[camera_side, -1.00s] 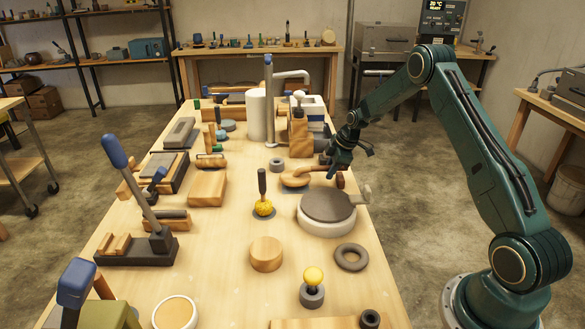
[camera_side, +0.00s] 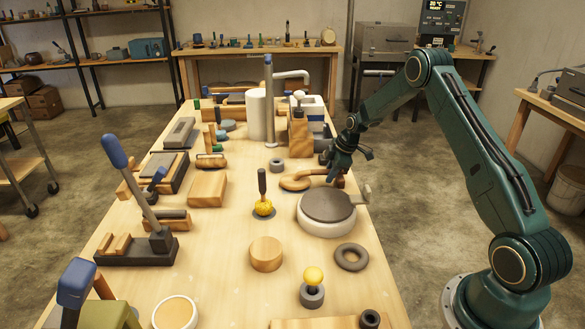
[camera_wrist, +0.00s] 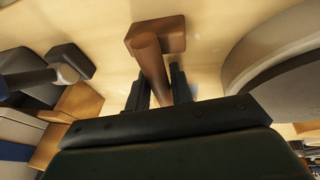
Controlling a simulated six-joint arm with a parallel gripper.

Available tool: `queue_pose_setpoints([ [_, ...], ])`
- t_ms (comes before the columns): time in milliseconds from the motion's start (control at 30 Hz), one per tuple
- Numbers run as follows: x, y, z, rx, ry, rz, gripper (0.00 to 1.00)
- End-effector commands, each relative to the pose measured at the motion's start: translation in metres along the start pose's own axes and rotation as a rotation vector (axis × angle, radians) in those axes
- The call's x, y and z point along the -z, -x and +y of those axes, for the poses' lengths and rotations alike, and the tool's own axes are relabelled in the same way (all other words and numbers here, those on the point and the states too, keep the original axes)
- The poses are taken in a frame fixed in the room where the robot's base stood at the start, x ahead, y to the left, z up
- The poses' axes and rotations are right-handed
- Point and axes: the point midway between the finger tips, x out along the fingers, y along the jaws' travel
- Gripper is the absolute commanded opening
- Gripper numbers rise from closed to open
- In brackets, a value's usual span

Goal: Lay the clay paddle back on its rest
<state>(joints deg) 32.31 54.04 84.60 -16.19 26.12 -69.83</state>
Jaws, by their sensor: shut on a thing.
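The clay paddle (camera_side: 296,183) is wooden, with a rounded head on the left and a handle running right toward my gripper (camera_side: 333,177). My gripper is shut on the brown handle; in the wrist view the handle (camera_wrist: 150,62) lies between the fingers (camera_wrist: 158,88).
A grey-topped round wheel (camera_side: 327,206) stands just in front of my gripper. A small grey ring (camera_side: 276,164) lies behind the paddle, and a wooden block (camera_side: 300,135) stands farther back. A yellow-ended tool (camera_side: 263,206) stands front left. Bare table shows around the paddle head.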

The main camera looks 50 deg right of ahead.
Motion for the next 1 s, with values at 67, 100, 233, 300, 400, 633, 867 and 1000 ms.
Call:
queue_pose_setpoints([
  [67, 0.0002, -0.0005, 0.0005, -0.002, 0.001, 0.001, 0.00],
  [100, 0.0000, -0.0010, 0.0005, -0.002, 0.001, 0.001, 0.00],
  [233, -0.0005, -0.0026, 0.0002, -0.002, 0.001, 0.001, 0.00],
  [300, -0.0007, -0.0034, 0.0000, -0.003, 0.001, 0.001, 0.00],
  [400, -0.0010, -0.0043, -0.0001, -0.003, 0.001, 0.001, 0.00],
  [633, -0.0014, -0.0052, -0.0005, -0.002, 0.000, 0.001, 0.00],
  [867, -0.0016, -0.0055, -0.0008, -0.001, 0.000, 0.000, 0.44],
  [1000, -0.0016, -0.0055, -0.0009, -0.001, 0.000, 0.000, 0.48],
])
